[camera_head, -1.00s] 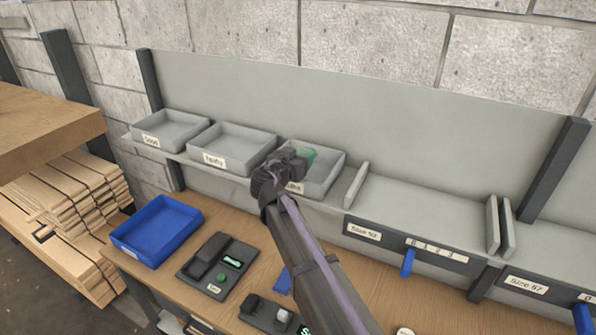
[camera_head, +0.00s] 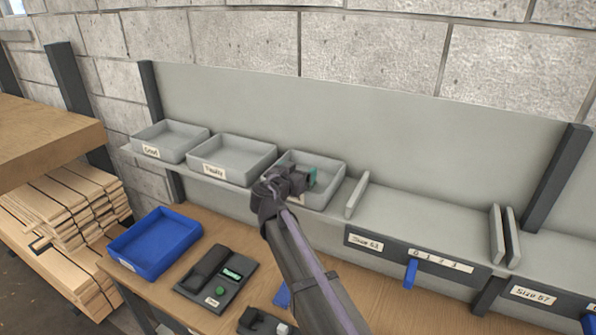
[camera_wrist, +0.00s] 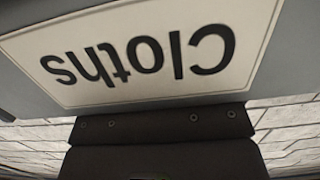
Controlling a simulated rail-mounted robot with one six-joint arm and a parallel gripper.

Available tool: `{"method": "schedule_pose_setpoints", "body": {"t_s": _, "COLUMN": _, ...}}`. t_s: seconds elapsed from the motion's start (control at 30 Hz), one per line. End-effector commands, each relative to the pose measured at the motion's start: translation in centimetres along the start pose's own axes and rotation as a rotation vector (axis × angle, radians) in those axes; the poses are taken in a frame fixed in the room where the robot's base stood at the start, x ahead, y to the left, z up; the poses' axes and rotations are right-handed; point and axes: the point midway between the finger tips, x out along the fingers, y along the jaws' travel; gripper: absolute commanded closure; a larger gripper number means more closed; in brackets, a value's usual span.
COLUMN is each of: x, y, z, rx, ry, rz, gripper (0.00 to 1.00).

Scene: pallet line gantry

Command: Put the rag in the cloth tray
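The cloth tray (camera_head: 338,172) is a grey open bin on the shelf, rightmost of a row of three. Its "Cloths" label (camera_wrist: 140,52) fills much of the wrist view, upside down. My gripper (camera_head: 304,181) reaches over the tray's front wall, its end inside the tray outline. A small green patch (camera_head: 312,176), probably the rag, shows at the gripper's end. My wrist hides most of it. The fingertips are hidden, so I cannot tell whether they grip it or whether it touches the tray floor.
Grey bins labelled "Good" (camera_head: 171,137) and "Faulty" (camera_head: 235,155) stand to the left. An upright divider (camera_head: 357,195) is close on the right. A blue tray (camera_head: 155,242) and a dark device (camera_head: 217,276) are on the wooden bench below. The back panel rises behind the shelf.

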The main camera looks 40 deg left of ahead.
Motion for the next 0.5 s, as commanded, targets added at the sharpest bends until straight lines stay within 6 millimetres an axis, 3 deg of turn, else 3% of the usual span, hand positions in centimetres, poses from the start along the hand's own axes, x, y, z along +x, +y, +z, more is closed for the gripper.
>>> {"method": "schedule_pose_setpoints", "body": {"t_s": 0.03, "x": -0.5, "y": 0.7, "z": 1.1, "rx": 0.004, "ry": -0.017, "rz": 0.009, "gripper": 0.12}}
{"method": "schedule_pose_setpoints", "body": {"t_s": 0.23, "x": -0.6, "y": 0.8, "z": 1.2, "rx": 0.003, "ry": -0.018, "rz": 0.008, "gripper": 0.11}}
{"method": "schedule_pose_setpoints", "body": {"t_s": 0.4, "x": -0.9, "y": 0.8, "z": -0.5, "rx": 0.003, "ry": -0.017, "rz": 0.008, "gripper": 0.11}}
{"method": "schedule_pose_setpoints", "body": {"t_s": 0.5, "x": -3.2, "y": 0.9, "z": -0.2, "rx": 0.003, "ry": -0.017, "rz": 0.005, "gripper": 0.11}}
